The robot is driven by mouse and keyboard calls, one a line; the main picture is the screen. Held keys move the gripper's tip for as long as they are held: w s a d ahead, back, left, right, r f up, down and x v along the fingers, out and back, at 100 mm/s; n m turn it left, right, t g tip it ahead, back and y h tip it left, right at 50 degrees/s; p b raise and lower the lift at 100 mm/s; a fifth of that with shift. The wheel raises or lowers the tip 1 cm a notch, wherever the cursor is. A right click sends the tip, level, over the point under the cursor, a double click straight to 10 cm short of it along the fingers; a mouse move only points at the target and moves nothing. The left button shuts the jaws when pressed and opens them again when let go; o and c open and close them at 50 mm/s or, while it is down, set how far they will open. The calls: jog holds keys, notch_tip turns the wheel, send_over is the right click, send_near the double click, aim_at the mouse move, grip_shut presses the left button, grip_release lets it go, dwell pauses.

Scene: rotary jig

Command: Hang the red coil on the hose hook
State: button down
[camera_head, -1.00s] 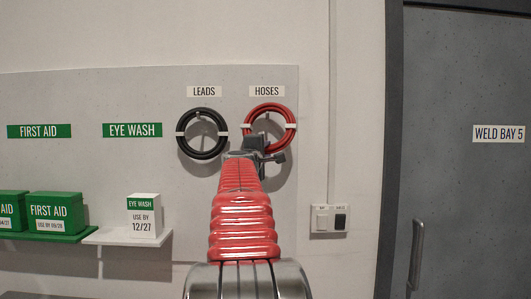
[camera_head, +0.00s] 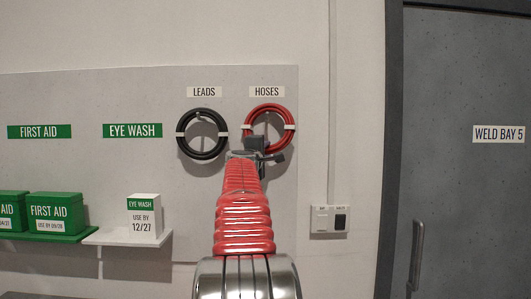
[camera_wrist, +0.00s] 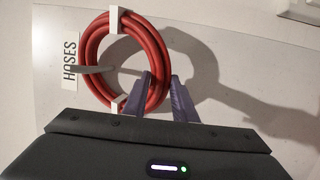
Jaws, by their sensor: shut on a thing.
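The red coil (camera_head: 268,107), a ring of hose with white ties, is up against the wall panel under the HOSES label. It also shows in the wrist view (camera_wrist: 152,45). My gripper (camera_head: 266,146) is at the lower part of the ring, shut on it; in the wrist view its two fingers (camera_wrist: 164,92) straddle the hose. The grey hose hook (camera_wrist: 92,69) is at the label side of the ring and its tip shows within the ring opening. I cannot tell whether the coil rests on the hook. In the head view the hook is not clear.
A black coil (camera_head: 183,133) hangs just left, under the LEADS label (camera_head: 204,92), close beside the red one. A switch box (camera_head: 330,219) and grey door (camera_head: 460,180) are right.

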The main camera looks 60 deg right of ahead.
jog(key=shift+w+d+f, duration=0.3)
jog(key=shift+d+f, duration=0.15)
jog(key=shift+f, duration=0.1)
jog(key=shift+w+d+f, duration=0.1)
jog(key=shift+d+f, duration=0.1)
jog(key=shift+f, duration=0.45)
jog(key=c, duration=1.4)
grip_release()
jog(key=shift+r, duration=0.1)
jog(key=shift+v, duration=6.95)
